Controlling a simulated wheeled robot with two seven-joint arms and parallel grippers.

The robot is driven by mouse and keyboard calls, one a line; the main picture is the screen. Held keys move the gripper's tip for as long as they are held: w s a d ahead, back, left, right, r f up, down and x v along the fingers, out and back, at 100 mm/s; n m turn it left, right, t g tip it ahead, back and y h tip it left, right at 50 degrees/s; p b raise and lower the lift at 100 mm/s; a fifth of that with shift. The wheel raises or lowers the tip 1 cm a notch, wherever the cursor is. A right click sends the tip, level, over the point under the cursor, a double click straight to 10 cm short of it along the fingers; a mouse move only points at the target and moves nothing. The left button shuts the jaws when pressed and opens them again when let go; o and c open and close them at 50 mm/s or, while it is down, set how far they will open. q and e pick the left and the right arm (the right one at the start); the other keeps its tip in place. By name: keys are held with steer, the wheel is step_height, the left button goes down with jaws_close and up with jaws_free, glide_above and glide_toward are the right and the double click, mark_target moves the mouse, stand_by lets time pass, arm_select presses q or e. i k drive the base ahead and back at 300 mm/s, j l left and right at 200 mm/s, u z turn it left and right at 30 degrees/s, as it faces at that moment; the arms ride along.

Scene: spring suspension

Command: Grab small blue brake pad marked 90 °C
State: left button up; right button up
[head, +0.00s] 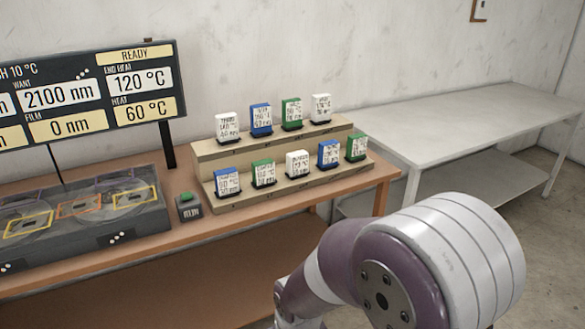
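Several small pads with white printed labels stand upright on a two-step wooden rack. Three have blue bodies: one at the left end of the front row (227,182), one in the front row toward the right (329,155), and one in the back row (261,120). Their print is too small to tell which is marked 90 °C. The other pads are green, like the one at the front right end (357,148), or white, like the one at the back left (227,128). Neither of my grippers is in view; a purple and white arm link of mine fills the lower right.
The wooden rack (290,189) stands on an orange-brown bench (185,245). Left of it are a green button box (189,207), a grey machine with clear covers (90,250) and a display board (90,95). A bare pale table (470,120) stands at right.

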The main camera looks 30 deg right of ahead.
mark_target(225, 180)
steer(key=i+z, duration=0.1)
steer(key=z, duration=0.3)
steer(key=i+j+z, duration=0.1)
steer(key=z, duration=0.3)
steer(key=j+z, duration=0.15)
steer(key=z, duration=0.25)
steer(key=i+j+z, duration=0.15)
steer(key=i+j, duration=0.15)
steer(key=i+j+z, duration=0.1)
steer(key=i+j, duration=0.2)
steer(key=j, duration=0.2)
steer(key=i+j+z, duration=0.15)
steer(key=i+j, duration=0.15)
steer(key=i+j+z, duration=0.15)
steer(key=j, duration=0.4)
steer(key=i, duration=0.1)
